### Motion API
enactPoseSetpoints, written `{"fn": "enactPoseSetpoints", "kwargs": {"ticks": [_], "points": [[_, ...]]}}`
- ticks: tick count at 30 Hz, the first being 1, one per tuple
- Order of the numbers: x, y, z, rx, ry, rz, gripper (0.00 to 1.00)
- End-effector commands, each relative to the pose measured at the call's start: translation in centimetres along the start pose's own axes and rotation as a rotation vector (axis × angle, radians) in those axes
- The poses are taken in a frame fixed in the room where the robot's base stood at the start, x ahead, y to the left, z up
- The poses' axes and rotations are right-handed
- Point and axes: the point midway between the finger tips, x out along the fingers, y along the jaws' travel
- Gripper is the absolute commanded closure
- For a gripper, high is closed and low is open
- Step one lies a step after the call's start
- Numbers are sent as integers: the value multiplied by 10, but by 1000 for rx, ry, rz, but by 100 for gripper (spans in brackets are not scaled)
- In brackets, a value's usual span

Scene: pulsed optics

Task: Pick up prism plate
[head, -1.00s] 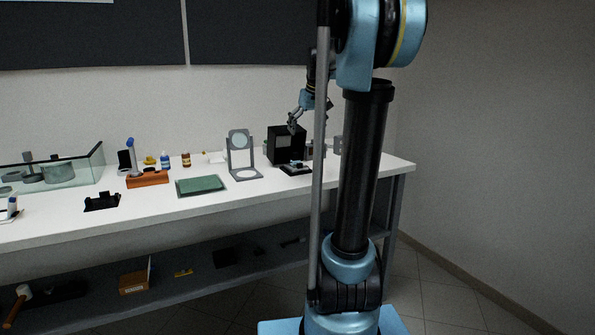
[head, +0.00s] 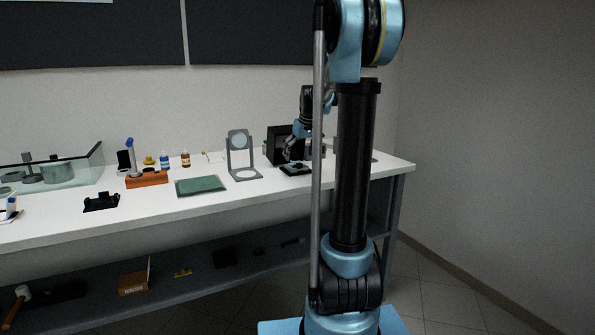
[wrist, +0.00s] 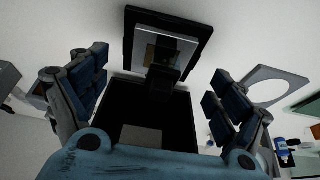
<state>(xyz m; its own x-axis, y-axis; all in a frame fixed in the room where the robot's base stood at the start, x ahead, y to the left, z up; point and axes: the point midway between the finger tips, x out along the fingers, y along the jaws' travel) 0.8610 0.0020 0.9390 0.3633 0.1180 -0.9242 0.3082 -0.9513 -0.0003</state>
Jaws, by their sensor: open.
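What looks like the prism plate (head: 295,169) is a small dark item on the bench, in front of a black box (head: 275,146). In the wrist view it appears as a black square base (wrist: 133,38) with a grey plate, a small yellowish patch and a black block at its near edge. My gripper (head: 289,150) is just above it, close to the box front. In the wrist view my gripper (wrist: 160,92) has its fingers spread wide and empty, with the black block between and beyond them. I cannot tell whether any finger touches it.
The black box lies close under my gripper in the wrist view (wrist: 180,118). A grey stand with a round ring (head: 240,150) is to the left, beside a green mat (head: 200,185). Small bottles (head: 165,160) and an orange-brown holder (head: 147,179) stand further left.

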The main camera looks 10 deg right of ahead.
Motion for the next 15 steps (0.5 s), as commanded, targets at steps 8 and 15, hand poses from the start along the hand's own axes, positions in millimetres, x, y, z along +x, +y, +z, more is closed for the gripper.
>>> {"fn": "enactPoseSetpoints", "kwargs": {"ticks": [8, 15], "points": [[34, -1, -2, 0, 0, 0, 10], [50, -1, -2, 1, 0, 0, 10]]}}
